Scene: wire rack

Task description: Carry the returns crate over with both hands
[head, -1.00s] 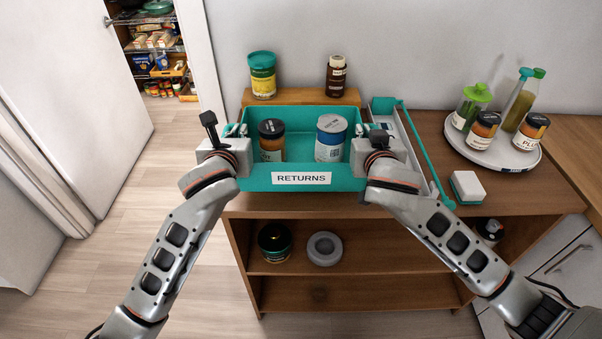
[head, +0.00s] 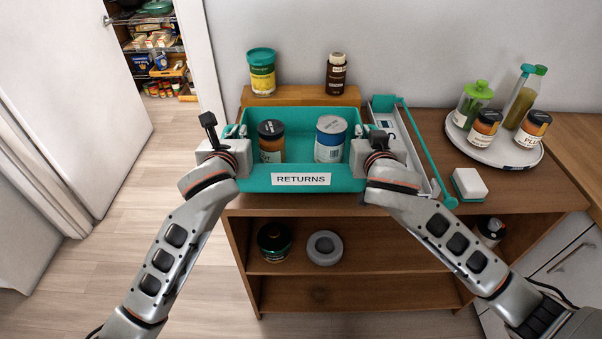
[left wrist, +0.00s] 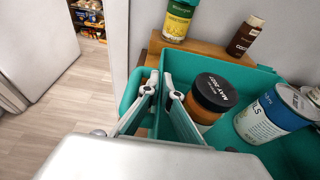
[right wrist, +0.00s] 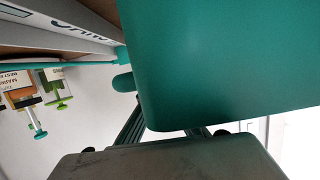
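The teal returns crate (head: 245,178) has a white RETURNS label on its front and sits level over the wooden unit's top. I cannot tell whether its base touches. It holds an orange jar with a dark lid (head: 271,142) and a blue-and-white can (head: 330,140). My left gripper (head: 238,132) is shut on the crate's left side; the left wrist view shows its fingers (left wrist: 160,92) close together at the teal wall. My right gripper (head: 366,132) is shut on the right side. In the right wrist view the crate wall (right wrist: 225,65) hides much of its fingers.
A yellow jar (head: 261,72) and brown bottle (head: 336,74) stand on a wooden riser (head: 300,95) behind the crate. A teal-and-grey rack piece (head: 425,150), a white block (head: 469,185) and a round tray (head: 490,155) of bottles and jars lie right. Open floor (head: 100,240) is left.

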